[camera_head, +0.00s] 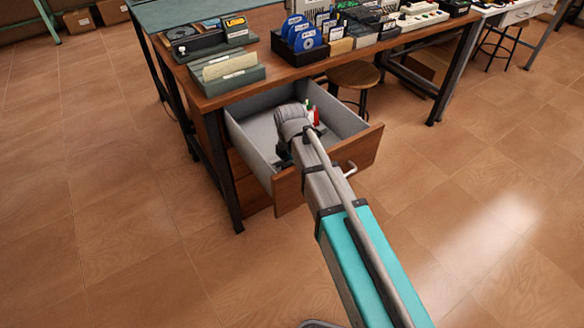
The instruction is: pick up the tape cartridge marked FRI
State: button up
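I cannot make out a tape cartridge marked FRI; no such lettering is readable in the head view. The open desk drawer (254,140) holds small red (316,116) and green (309,104) items, partly hidden by my arm and too small to identify. My arm reaches over the drawer front, and its end is down inside the drawer. My gripper (284,154) shows only as a dark part beside the grey wrist. Its fingertips are hidden, so I cannot tell whether it is open or holding anything.
The wooden desk (290,75) stands above the drawer. A round stool (353,75) stands under the desk. The tiled floor at left is clear.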

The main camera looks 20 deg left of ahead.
grip_shut()
dwell(0.4)
jog(key=shift+r, duration=0.15)
notch_tip(320, 180, up, 10)
jog(key=p, duration=1)
dwell(0.8)
